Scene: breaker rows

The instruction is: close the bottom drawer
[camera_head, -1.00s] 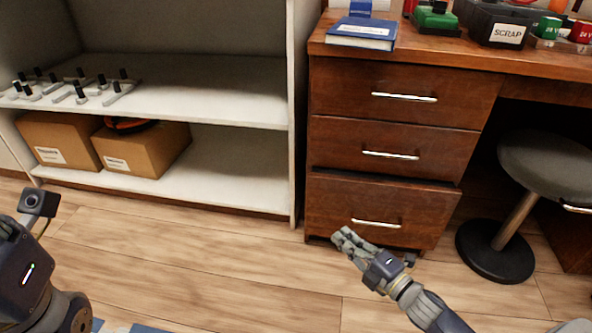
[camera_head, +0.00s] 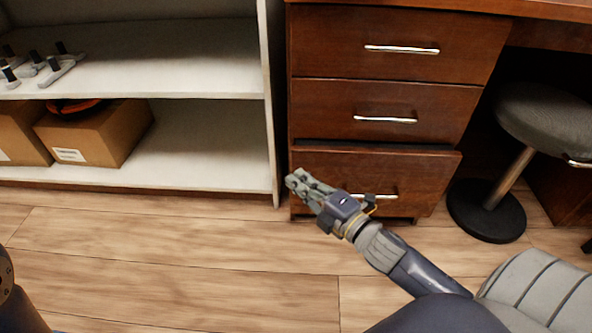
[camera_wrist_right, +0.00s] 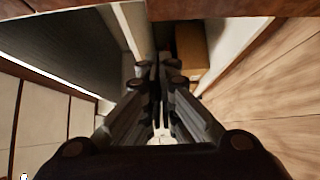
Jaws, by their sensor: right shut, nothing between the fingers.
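The bottom drawer (camera_head: 415,172) of the brown wooden desk stands slightly out from the drawers above it, with a dark gap along its top edge. Its silver handle (camera_head: 385,196) is partly hidden behind my right gripper. My right gripper (camera_head: 296,180) is shut and empty, in front of the drawer's left part in the head view; I cannot tell whether it touches the drawer front. In the right wrist view its fingers (camera_wrist_right: 160,75) are together with nothing between them. My left gripper is not in view; only a bit of my left arm shows at the lower left edge.
The middle drawer (camera_head: 440,110) and top drawer (camera_head: 460,50) look shut. A white shelf (camera_head: 200,150) with cardboard boxes (camera_head: 105,135) stands at the left. A round stool (camera_head: 545,118) stands right of the drawers. The wooden floor (camera_head: 180,245) in front is clear.

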